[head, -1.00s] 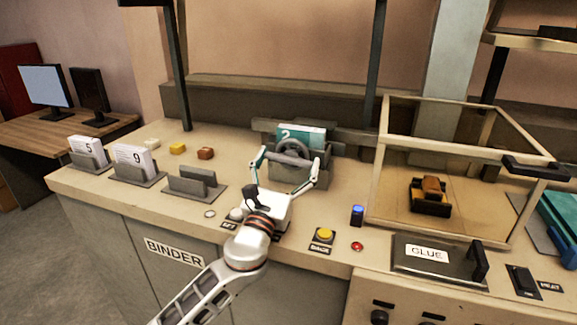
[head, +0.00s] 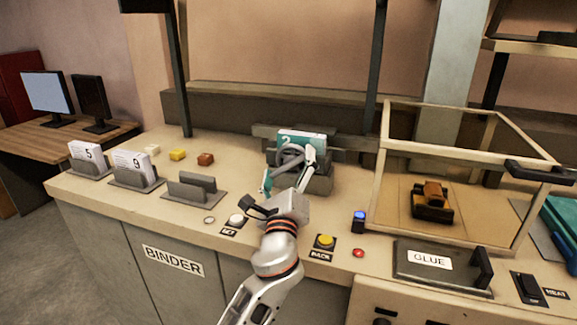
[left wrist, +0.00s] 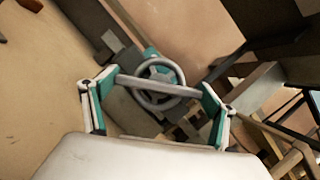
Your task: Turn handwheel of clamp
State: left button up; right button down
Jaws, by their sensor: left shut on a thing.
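The clamp (head: 319,184) is a grey block on the bench, with a grey handwheel (head: 284,151) on its front. A teal-and-white sheet stack marked 2 (head: 302,136) stands upright in it. My left gripper (head: 288,168) is in front of the wheel, one finger at its lower left and the other at its upper right. In the left wrist view, the teal pads of the gripper (left wrist: 159,90) press on the ends of a grey bar, with the handwheel ring (left wrist: 181,77) around and behind it. The gripper partly hides the clamp's front. My right gripper is out of view.
Sheet stacks marked 5 (head: 89,157) and 9 (head: 131,165) stand in holders at left, beside an empty holder (head: 196,190). A yellow button (head: 325,240) and blue-topped post (head: 359,220) are at front right. A clear-sided case (head: 450,150) stands further right.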

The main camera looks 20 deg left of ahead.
pick_arm(q)
jog(key=shift+n, duration=0.3)
jog(key=o, duration=1)
jog(key=shift+o, duration=0.2)
jog(key=shift+s, duration=0.1)
jog(key=v, duration=1.2)
